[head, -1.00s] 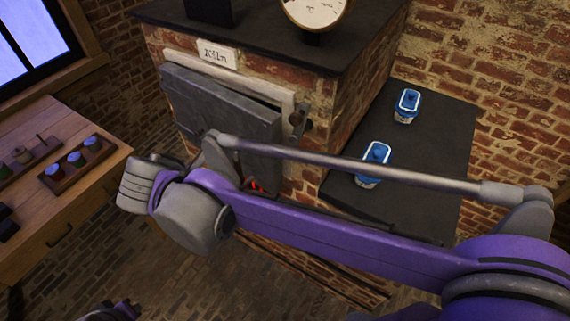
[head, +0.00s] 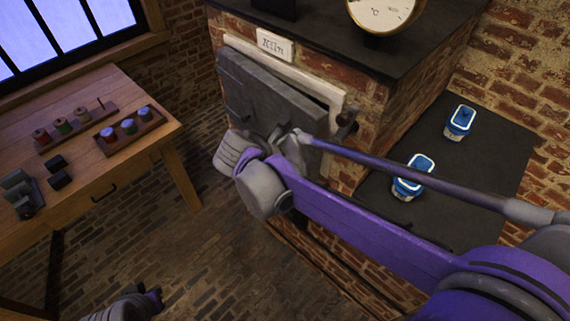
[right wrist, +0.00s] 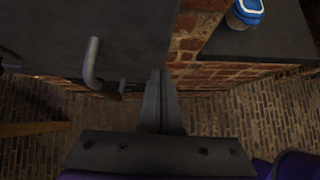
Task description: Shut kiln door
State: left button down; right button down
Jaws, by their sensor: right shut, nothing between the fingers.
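The grey metal kiln door (head: 268,92) stands slightly ajar in the head view, with a dark gap between its right and top edges and the pale frame (head: 335,97). The kiln (head: 410,90) is brick with a "Kiln" plate (head: 275,44). My right arm reaches across in front of the door's lower part and hides some of it. In the right wrist view, my right gripper (right wrist: 161,76) is shut and empty, beside the door's dark face (right wrist: 70,35) and right of its bent handle (right wrist: 92,65). Whether it touches the door is unclear.
A dark shelf (head: 500,150) right of the kiln holds two blue-lidded jars, a rear one (head: 460,122) and a front one (head: 412,178). A wooden bench (head: 130,90) with trays stands at left. The brick floor between bench and kiln is open.

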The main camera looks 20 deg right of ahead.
aim_at(312, 150)
jog(key=shift+w+d, duration=0.3)
jog(key=shift+d, duration=0.4)
jog(key=shift+s, duration=0.1)
jog(key=shift+n+t, duration=0.5)
jog(key=shift+n, duration=0.1)
jog(key=d, duration=0.2)
jog(key=w+d, duration=0.1)
jog(key=d, duration=0.1)
jog(key=shift+d, duration=0.3)
jog(key=shift+w+r, duration=0.1)
jog(key=shift+r, duration=0.05)
jog(key=shift+a, duration=0.1)
